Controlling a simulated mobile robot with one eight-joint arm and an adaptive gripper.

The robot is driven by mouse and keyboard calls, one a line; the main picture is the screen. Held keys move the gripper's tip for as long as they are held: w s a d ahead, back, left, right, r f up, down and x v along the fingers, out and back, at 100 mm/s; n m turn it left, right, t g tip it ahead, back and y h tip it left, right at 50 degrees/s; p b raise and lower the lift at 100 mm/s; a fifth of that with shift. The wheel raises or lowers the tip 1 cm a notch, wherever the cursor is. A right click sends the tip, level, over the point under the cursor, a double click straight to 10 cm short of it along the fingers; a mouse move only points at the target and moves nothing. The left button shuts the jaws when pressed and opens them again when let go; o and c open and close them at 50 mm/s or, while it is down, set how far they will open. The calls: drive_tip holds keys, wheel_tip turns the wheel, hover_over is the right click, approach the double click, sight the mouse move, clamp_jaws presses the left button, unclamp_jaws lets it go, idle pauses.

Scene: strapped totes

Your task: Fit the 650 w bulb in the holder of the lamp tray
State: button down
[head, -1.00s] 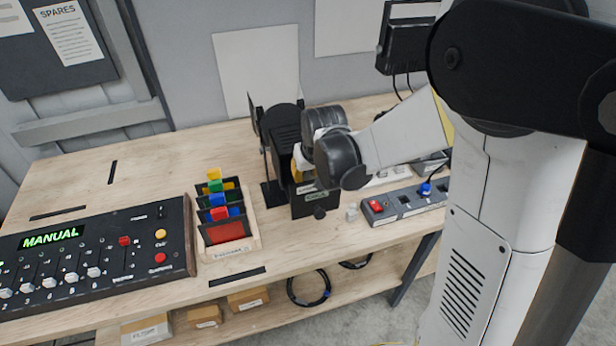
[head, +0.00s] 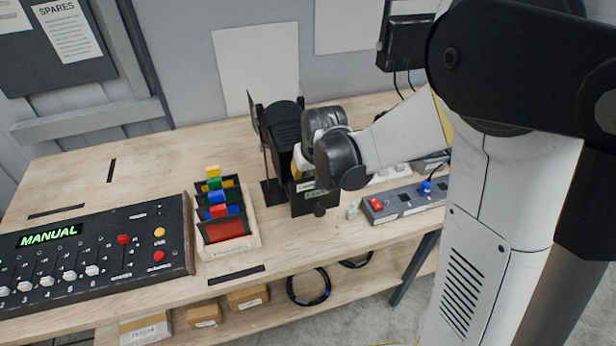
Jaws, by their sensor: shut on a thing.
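The black lamp (head: 279,128) stands on the bench with its open flaps at the left. The lamp tray appears to be the black box (head: 317,203) at its front, with a pale label and a dark knob. My gripper (head: 298,168) is at the tray's opening, beside the lamp housing. Only slivers of white and yellow show there; my dark wrist hides most of it. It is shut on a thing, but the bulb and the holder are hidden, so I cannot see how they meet. A small pale object (head: 352,210) stands on the bench right of the tray.
A power strip (head: 405,203) with a red switch and blue plug lies to the right. A wooden rack (head: 254,222) of coloured gel frames stands left of the lamp. A control desk (head: 95,247) reading MANUAL fills the left front.

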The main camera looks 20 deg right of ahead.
drive_tip(key=shift+f+b, duration=0.5)
drive_tip(key=shift+f, duration=0.1)
drive_tip(key=c, duration=1.2)
unclamp_jaws()
drive_tip(key=shift+o, duration=0.2)
drive_tip(key=v, duration=1.2)
drive_tip(key=s+f+t+b, duration=0.1)
drive_tip(key=s+f+b, duration=0.4)
drive_tip(key=s, duration=0.3)
drive_tip(key=s+f+t+b, duration=0.1)
drive_tip(key=s+f+b, duration=0.3)
drive_tip(key=s+b, duration=0.2)
drive_tip(key=shift+s+f+t+b, duration=0.3)
drive_tip(key=shift+s+f+b, duration=0.05)
drive_tip(key=shift+s, duration=0.55)
